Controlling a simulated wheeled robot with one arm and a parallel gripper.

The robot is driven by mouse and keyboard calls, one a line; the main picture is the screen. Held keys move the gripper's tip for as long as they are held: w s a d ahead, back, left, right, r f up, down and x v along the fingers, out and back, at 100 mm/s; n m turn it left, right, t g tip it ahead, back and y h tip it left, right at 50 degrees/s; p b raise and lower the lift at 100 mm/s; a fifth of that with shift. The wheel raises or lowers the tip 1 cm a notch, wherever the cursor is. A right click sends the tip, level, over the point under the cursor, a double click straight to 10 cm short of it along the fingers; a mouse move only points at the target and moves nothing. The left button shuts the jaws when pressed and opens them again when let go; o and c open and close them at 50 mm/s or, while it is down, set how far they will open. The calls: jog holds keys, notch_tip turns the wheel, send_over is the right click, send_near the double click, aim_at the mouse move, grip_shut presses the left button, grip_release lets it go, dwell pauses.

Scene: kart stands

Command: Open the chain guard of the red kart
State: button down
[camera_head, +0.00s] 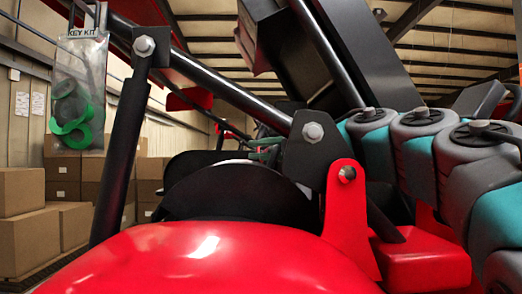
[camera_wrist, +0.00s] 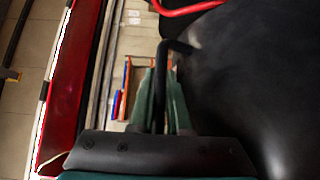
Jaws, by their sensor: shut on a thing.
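The red kart (camera_head: 210,262) fills the lower part of the head view, with a glossy red body in front. A dark rounded cover (camera_head: 235,192) stands behind it; I cannot tell for sure that it is the chain guard. In the wrist view my gripper (camera_wrist: 162,78) has its green fingers shut on a black bent handle (camera_wrist: 178,46). The handle's top bends right toward a large smooth black panel (camera_wrist: 255,90). In the head view my arm comes in from the right, and a black bracket largely hides the gripper. How far the guard stands open cannot be told.
Black struts and a red bracket (camera_head: 346,205) stand close to my arm. A bag marked KEY KIT (camera_head: 78,95) hangs at the left. Cardboard boxes (camera_head: 28,235) are stacked behind. In the wrist view a red side piece (camera_wrist: 68,95) runs along the left, with floor beyond.

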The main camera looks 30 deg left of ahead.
jog(key=shift+w+d+r+m+t+y+b, duration=0.1)
jog(key=shift+w+d+m+t+y+b, duration=0.15)
jog(key=shift+w+d+m+y+b, duration=0.45)
jog(key=shift+w+d+r+m+t+y+b, duration=0.15)
jog(key=shift+w+d+m, duration=0.3)
jog(key=shift+d, duration=0.7)
jog(key=shift+w+d+r+m+t+y+b, duration=0.1)
jog(key=shift+w+d+m+t+y+b, duration=0.3)
jog(key=shift+d+m, duration=0.4)
jog(key=shift+d, duration=0.1)
jog(key=shift+f, duration=0.1)
jog(key=c, duration=1.2)
grip_release()
jog(key=shift+o, duration=0.2)
jog(key=shift+n+p, duration=0.25)
jog(key=shift+p, duration=0.05)
